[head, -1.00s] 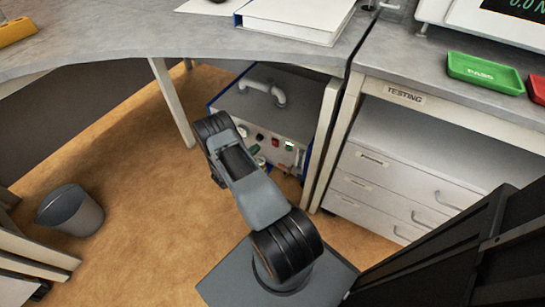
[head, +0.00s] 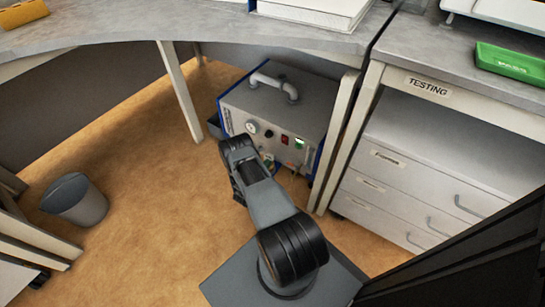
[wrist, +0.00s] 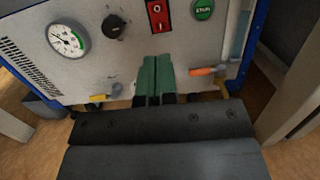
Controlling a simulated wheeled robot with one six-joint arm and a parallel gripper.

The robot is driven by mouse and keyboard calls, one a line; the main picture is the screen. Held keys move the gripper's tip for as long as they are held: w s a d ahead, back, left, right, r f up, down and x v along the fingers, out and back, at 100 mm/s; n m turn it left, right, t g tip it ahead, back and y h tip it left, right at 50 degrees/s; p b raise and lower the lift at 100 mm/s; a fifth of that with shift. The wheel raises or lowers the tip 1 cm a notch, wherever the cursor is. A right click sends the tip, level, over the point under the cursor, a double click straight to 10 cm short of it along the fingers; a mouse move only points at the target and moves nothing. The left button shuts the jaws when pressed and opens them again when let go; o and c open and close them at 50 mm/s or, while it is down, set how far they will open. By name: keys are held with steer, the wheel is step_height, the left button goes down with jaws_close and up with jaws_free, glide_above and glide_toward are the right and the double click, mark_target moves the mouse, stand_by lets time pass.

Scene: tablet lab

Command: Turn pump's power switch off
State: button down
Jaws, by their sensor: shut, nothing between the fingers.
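The pump (head: 315,101) is a grey box with blue edges, standing on the floor under the desk. My gripper (wrist: 156,63) has green fingertips, shut together and empty. The fingertips appear just below the switch in the wrist view, with a visible gap between. In the head view my arm largely hides the gripper.
A green start button (wrist: 203,9) is right of the switch; a black knob (wrist: 115,27) and a dial gauge (wrist: 68,40) are left. An orange-tipped fitting (wrist: 202,71) sits lower right. Desk legs (head: 180,92) flank the pump. A bin (head: 75,199) stands left on open floor.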

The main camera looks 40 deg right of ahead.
mark_target(284, 139)
steer(key=b+x, duration=0.3)
steer(key=x, duration=0.9)
steer(key=shift+w+d+b, duration=0.1)
steer(key=shift+d+b, duration=0.2)
steer(key=shift+d, duration=0.1)
